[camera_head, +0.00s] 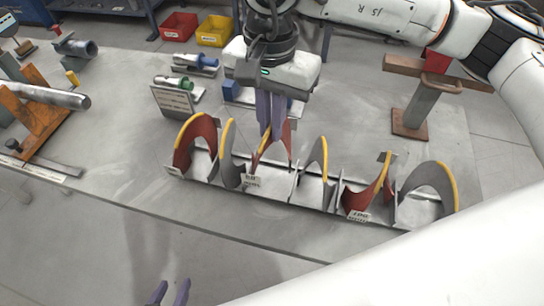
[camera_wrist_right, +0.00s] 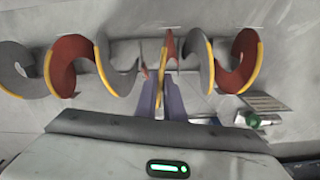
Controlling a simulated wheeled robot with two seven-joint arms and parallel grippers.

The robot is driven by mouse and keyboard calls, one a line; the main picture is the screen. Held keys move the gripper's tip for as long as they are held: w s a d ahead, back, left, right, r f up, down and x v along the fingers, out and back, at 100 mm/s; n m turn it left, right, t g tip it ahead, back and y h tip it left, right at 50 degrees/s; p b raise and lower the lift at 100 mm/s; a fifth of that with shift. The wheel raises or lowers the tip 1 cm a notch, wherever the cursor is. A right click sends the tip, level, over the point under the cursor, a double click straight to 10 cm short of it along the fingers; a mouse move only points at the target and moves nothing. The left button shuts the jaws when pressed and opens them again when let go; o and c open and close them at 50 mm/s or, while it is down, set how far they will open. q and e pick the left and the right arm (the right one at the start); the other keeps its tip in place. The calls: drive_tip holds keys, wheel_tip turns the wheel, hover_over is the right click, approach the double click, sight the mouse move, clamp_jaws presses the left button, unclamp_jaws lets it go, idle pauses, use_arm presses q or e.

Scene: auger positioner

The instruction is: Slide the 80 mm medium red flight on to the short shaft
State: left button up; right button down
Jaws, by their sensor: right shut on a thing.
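My right gripper (camera_head: 270,128) points down over the middle of the flight rack and is shut on a red flight (camera_head: 286,143) with a yellow edge. The flight is still at its rack slot, behind a label reading 80. In the right wrist view the purple fingers (camera_wrist_right: 161,100) stand either side of its thin edge (camera_wrist_right: 162,66); much of it is hidden. A grey shaft (camera_head: 52,96) lies on an orange stand at the far left; I cannot tell if it is the short shaft. My left gripper (camera_head: 169,292) is open and empty at the bottom edge.
The rack (camera_head: 285,191) also holds a red flight (camera_head: 193,139), a grey flight (camera_head: 319,152) and others close beside the held one. A rusty stand (camera_head: 421,105) is at right.

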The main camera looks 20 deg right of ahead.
drive_tip(key=shift+r+p, duration=1.75)
drive_tip(key=shift+r, duration=2.1)
